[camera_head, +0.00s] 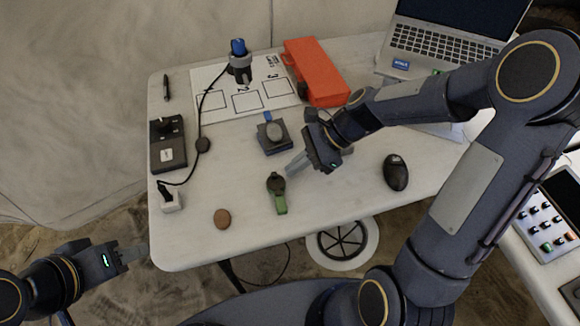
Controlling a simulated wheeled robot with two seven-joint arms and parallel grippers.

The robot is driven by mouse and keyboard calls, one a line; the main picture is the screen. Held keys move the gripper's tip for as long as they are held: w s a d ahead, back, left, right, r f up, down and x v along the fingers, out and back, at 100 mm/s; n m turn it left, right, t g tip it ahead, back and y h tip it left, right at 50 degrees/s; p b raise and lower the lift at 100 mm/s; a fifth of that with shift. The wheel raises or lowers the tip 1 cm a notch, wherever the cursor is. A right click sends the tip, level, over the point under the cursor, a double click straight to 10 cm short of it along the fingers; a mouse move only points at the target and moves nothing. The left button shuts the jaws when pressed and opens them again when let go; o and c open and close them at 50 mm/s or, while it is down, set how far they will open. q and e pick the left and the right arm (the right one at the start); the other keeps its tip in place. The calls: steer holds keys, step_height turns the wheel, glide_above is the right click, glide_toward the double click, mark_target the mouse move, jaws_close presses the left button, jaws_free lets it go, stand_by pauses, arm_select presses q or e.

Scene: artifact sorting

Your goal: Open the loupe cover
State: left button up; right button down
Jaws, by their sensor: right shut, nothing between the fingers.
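The loupe (277,193), with a dark round head and a green handle or cover, lies on the white table near its front edge. Whether its cover is open is too small to tell. My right gripper (292,170) is shut and empty, with its fingertips just above and to the right of the loupe's dark head. I cannot tell whether they touch it. My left gripper (138,253) is off the table's front left corner, away from the loupe; whether its fingers are open is unclear.
A brown oval piece (222,218) lies left of the loupe. A small dark stand (273,135) is behind it, a black mouse (396,172) to the right. An orange box (318,70), a marked sheet (212,86), a laptop (447,42) and a cabled dark device (167,146) are farther back.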

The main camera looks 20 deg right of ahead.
steer(key=shift+a, duration=0.7)
steer(key=shift+w+a+n+g+p, duration=0.1)
steer(key=shift+w+n+g+p, duration=0.05)
steer(key=shift+n+g+p, duration=0.25)
